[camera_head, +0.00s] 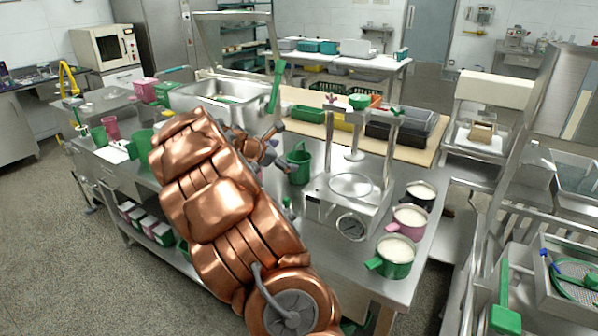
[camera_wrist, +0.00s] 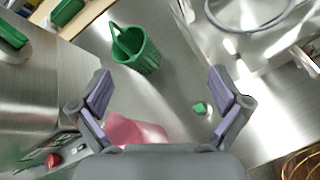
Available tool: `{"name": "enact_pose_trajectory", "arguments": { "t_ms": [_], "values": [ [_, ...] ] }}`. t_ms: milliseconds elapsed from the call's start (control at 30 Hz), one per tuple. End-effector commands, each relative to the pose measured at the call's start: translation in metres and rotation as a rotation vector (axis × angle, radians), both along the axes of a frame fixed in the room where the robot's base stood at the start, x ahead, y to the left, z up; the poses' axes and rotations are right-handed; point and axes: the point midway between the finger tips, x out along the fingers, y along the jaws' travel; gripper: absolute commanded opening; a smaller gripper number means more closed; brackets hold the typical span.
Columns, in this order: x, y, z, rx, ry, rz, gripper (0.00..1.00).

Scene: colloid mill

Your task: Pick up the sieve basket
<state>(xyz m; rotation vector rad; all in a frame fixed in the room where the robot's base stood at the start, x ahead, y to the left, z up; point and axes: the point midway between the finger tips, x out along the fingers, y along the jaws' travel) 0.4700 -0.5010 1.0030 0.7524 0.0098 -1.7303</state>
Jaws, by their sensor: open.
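The sieve basket looks to be the small green basket with a ribbed wall and a raised handle. It stands on the steel table in the head view (camera_head: 298,165), just right of my gripper (camera_head: 277,145). In the wrist view the basket (camera_wrist: 143,58) is at the upper middle, beyond the fingertips and left of centre. My gripper (camera_wrist: 160,84) is open, its two purple-padded fingers wide apart with nothing between the pads. The basket is apart from both fingers in the wrist view. My copper-coloured arm hides part of the table in the head view.
A steel machine with a dial (camera_head: 351,226) stands right of the basket. Pots of white contents, one green (camera_head: 394,262), line the table's right edge. A steel sink (camera_head: 205,95) lies behind. A pink item (camera_wrist: 135,130) and small green object (camera_wrist: 200,108) lie below my gripper.

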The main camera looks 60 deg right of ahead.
Motion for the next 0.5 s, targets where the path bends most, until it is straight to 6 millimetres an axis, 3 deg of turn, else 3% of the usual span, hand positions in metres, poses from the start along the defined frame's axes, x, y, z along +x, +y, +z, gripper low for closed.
{"name": "enact_pose_trajectory", "arguments": {
  "t_ms": [33, 200, 333, 500],
  "values": [
    [0.007, -0.018, -0.014, -0.012, 0.051, 0.037, 1.0],
    [0.036, -0.066, -0.047, -0.057, 0.231, 0.186, 1.0],
    [0.054, -0.088, -0.067, -0.08, 0.326, 0.277, 1.0],
    [0.063, -0.101, -0.079, -0.093, 0.387, 0.333, 1.0]
  ]
}}
